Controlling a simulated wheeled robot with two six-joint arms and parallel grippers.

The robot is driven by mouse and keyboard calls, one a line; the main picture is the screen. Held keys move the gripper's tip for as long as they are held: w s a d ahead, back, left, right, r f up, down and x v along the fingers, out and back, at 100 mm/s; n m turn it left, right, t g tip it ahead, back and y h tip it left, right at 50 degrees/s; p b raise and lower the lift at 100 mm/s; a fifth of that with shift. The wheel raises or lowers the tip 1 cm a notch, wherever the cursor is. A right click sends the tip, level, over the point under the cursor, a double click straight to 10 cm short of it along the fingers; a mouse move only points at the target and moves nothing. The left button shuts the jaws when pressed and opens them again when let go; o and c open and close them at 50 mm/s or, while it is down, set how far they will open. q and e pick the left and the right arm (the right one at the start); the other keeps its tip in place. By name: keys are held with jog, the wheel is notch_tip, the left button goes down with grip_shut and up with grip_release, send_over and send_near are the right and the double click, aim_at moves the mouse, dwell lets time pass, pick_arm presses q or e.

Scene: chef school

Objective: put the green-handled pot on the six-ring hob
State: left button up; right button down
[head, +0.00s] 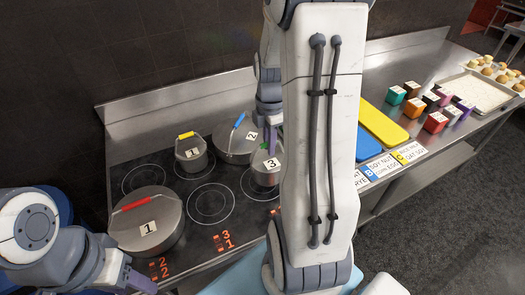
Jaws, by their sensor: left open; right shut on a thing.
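The hob (232,222) is a black glass plate with several ring marks, set in the steel counter. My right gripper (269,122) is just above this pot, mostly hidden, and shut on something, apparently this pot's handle. I cannot tell whether the pot rests on the glass. My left gripper (140,283) is open and empty at the lower left, near the counter's front edge.
A red-handled pot (158,232), a yellow-handled pot (190,160) and a blue-handled pot (228,150) stand on the hob. A front middle ring (211,203) is bare.

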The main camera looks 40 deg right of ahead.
aim_at(263, 155)
jog(key=shift+w+a+f, duration=0.25)
jog(key=shift+w+f, duration=0.3)
jog(key=shift+w, duration=0.35)
jog(key=shift+w+f, duration=0.1)
jog(key=shift+f, duration=0.2)
notch_tip(263, 155, down, 3)
jog(key=shift+f+p, duration=0.15)
jog(key=shift+p, duration=0.5)
jog(key=shift+f, duration=0.2)
jog(key=shift+f, duration=0.15)
jog(key=c, duration=0.8)
grip_release()
jog(key=shift+r, duration=0.2)
